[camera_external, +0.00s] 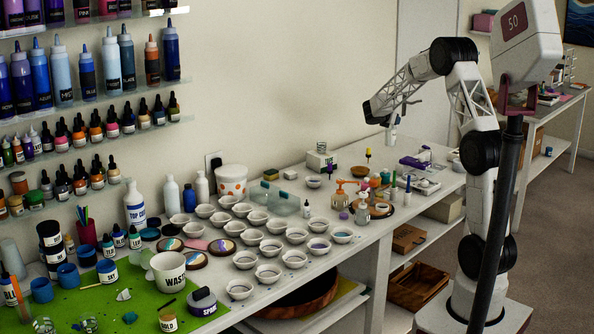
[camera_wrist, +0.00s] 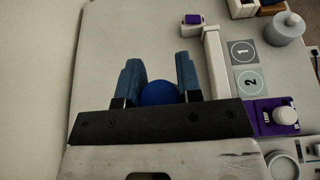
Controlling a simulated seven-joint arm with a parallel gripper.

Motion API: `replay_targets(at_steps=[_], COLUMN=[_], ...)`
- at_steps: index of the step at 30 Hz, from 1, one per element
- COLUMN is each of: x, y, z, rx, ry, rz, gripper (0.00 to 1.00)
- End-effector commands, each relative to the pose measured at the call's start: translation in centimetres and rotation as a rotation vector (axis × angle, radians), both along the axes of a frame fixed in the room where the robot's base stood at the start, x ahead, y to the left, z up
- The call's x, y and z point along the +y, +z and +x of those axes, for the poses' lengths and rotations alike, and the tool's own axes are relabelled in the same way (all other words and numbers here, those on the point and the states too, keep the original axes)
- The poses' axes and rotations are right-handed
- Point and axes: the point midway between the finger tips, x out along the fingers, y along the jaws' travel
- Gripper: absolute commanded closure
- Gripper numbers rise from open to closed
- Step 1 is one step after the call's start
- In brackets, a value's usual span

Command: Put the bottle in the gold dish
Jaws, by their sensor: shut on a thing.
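My gripper (camera_external: 390,118) is above the far part of the bench in the outside view. It is shut on the bottle (camera_external: 393,132), which hangs below it and looks small, pale and bluish. In the wrist view, the bottle's round blue top (camera_wrist: 160,92) sits between the two blue fingers of my gripper (camera_wrist: 158,68); the rest of it is hidden.
Below are a purple-and-white device (camera_wrist: 284,116), numbered tiles (camera_wrist: 243,52) and a grey lidded container (camera_wrist: 285,29). Many white cups (camera_external: 271,247) crowd the bench's middle. Shelves of bottles (camera_external: 88,75) line the wall. Bare bench top shows left of my gripper in the wrist view.

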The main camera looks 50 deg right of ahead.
Motion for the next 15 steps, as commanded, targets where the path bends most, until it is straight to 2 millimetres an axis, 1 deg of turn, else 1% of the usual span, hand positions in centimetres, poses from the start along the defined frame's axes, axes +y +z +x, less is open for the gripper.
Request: replay_targets(at_steps=[5, 8, 11, 15], x=[0.9, 1.9, 3.6, 6.7], y=[0.1, 0.2, 0.3, 0.5], z=[0.2, 0.5, 0.8, 1.3], rx=[-0.002, -0.003, -0.007, -0.009], ry=[-0.005, -0.015, -0.029, -0.055], rz=[0.000, -0.001, 0.000, 0.000], gripper=[1.00, 1.00, 1.00, 1.00])
